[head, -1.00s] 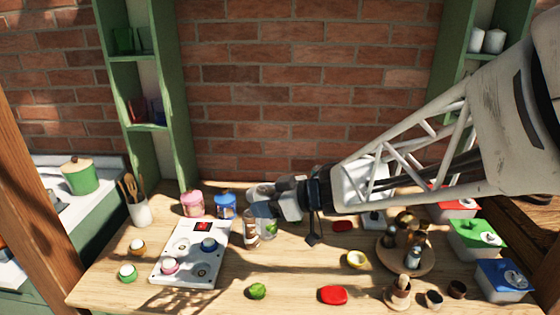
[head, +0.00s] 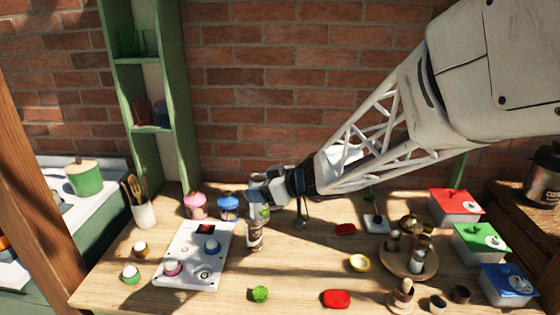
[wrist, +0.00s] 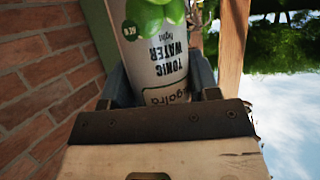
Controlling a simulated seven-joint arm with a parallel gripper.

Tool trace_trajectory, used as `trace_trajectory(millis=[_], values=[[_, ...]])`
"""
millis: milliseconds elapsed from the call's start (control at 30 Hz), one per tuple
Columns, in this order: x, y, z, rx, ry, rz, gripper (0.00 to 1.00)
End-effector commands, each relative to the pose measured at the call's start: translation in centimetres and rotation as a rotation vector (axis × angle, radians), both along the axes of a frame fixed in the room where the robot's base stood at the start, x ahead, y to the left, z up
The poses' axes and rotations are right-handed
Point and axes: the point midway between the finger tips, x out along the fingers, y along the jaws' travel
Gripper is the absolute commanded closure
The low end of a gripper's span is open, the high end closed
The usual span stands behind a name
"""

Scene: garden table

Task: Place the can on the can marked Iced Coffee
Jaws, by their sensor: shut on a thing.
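My gripper (head: 262,193) is shut on a white can with green fruit on it (head: 263,212), over the left middle of the table. In the wrist view the held can (wrist: 155,50) reads "Tonic Water light" and sits between the two fingers; its far end is cut off by the frame. A brown and white can (head: 255,238) stands upright on the table directly below the held can in the head view. Its lettering is too small to read. The held can's lower end meets or overlaps the brown can's top; I cannot tell whether they touch.
A white panel with knobs (head: 186,273) lies left of the brown can. Pink (head: 195,207) and blue (head: 229,208) jars stand behind. A round wooden tray (head: 420,274) is right.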

Motion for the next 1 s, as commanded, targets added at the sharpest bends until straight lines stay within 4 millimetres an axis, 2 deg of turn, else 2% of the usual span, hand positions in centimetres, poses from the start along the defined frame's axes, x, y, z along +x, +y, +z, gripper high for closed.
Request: trace_trajectory(millis=[300,433,600,1000], values=[[4.3,2.0,-0.5,0.000,0.000,-0.001,0.76],[5.6,2.6,-0.6,0.000,0.000,-0.001,0.76],[6.4,2.9,-0.6,0.001,-0.002,-0.001,0.76],[6.6,3.0,-0.6,0.001,-0.002,-0.001,0.76]])
